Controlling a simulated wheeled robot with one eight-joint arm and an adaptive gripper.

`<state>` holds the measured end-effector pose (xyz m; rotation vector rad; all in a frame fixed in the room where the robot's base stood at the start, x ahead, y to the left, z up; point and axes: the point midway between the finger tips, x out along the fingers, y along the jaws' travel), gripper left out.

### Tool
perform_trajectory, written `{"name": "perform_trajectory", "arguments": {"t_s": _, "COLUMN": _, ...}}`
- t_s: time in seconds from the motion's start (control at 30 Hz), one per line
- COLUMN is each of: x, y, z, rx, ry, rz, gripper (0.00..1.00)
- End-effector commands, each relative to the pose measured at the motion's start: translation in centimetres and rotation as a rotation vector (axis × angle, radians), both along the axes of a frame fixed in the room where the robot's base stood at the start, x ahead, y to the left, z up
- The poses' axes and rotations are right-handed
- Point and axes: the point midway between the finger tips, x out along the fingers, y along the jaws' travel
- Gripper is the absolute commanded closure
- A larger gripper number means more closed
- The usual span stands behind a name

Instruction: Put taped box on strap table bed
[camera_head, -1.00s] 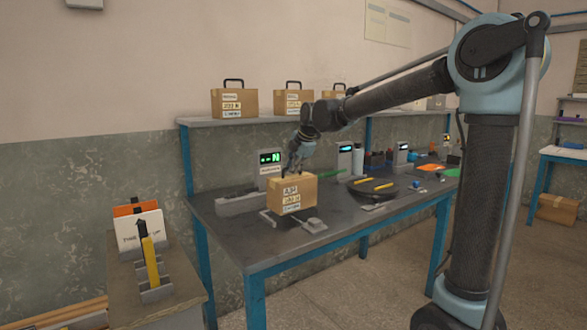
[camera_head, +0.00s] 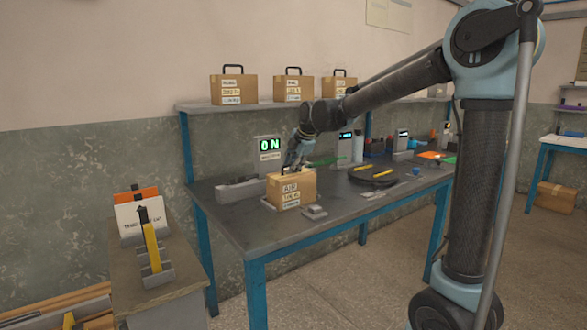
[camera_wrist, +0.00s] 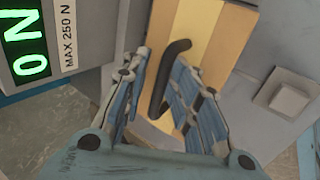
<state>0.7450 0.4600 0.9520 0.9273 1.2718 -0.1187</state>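The taped box (camera_head: 291,190) is a brown carton with white labels on its front. It sits upright at the strap table's bed, beside the grey display unit; whether it rests fully on the bed is hidden. In the wrist view the box (camera_wrist: 205,35) shows a yellow tape strip and a black curved handle (camera_wrist: 170,75) on top. My gripper (camera_head: 292,166) is right above the box. In the wrist view my gripper's fingers (camera_wrist: 160,65) are spread on either side of the handle, with a gap showing. The bed's grey block (camera_head: 313,211) stands right of the box.
The display unit (camera_head: 269,155) stands close behind the box and reads 0 N in green. Several similar handled cases, one of them a brown case (camera_head: 234,87), stand on the shelf above. A round black tray (camera_head: 374,175) lies further right. The front tabletop (camera_head: 255,235) is clear.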

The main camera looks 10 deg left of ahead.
Motion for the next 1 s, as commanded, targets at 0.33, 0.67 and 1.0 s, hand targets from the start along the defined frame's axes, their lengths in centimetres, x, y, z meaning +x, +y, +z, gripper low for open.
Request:
{"name": "perform_trajectory", "arguments": {"t_s": 0.33, "x": -0.1, "y": -0.1, "z": 0.3, "rx": -0.001, "ry": 0.001, "rz": 0.0, "gripper": 0.72}}
{"name": "perform_trajectory", "arguments": {"t_s": 0.67, "x": -1.7, "y": -2.0, "z": 4.3, "rx": 0.0, "ry": 0.0, "rz": 0.0, "gripper": 0.72}}
{"name": "perform_trajectory", "arguments": {"t_s": 1.0, "x": -3.6, "y": -4.3, "z": 9.1, "rx": 0.0, "ry": 0.0, "rz": 0.0, "gripper": 0.72}}
